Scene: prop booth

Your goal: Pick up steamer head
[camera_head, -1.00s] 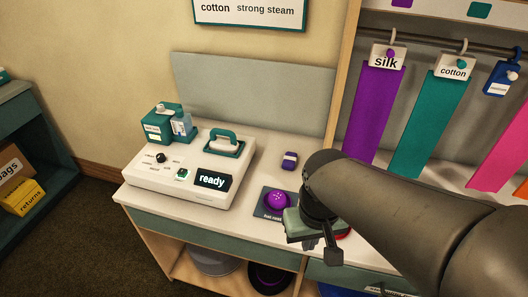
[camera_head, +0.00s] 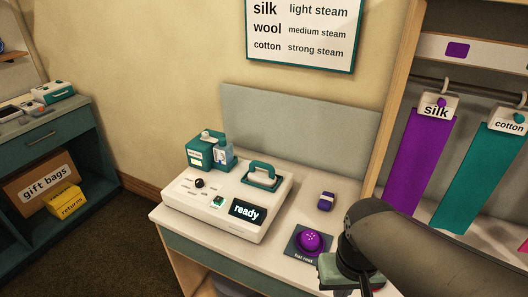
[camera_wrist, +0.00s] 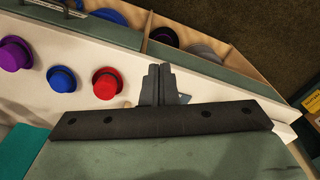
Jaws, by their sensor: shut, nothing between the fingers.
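The steamer head is not in the wrist view.
A purple hat (camera_head: 311,241) sits on a dark mat right of the steamer unit. A small purple block (camera_head: 326,201) lies behind it. A teal bottle box (camera_head: 207,151) stands behind the unit.

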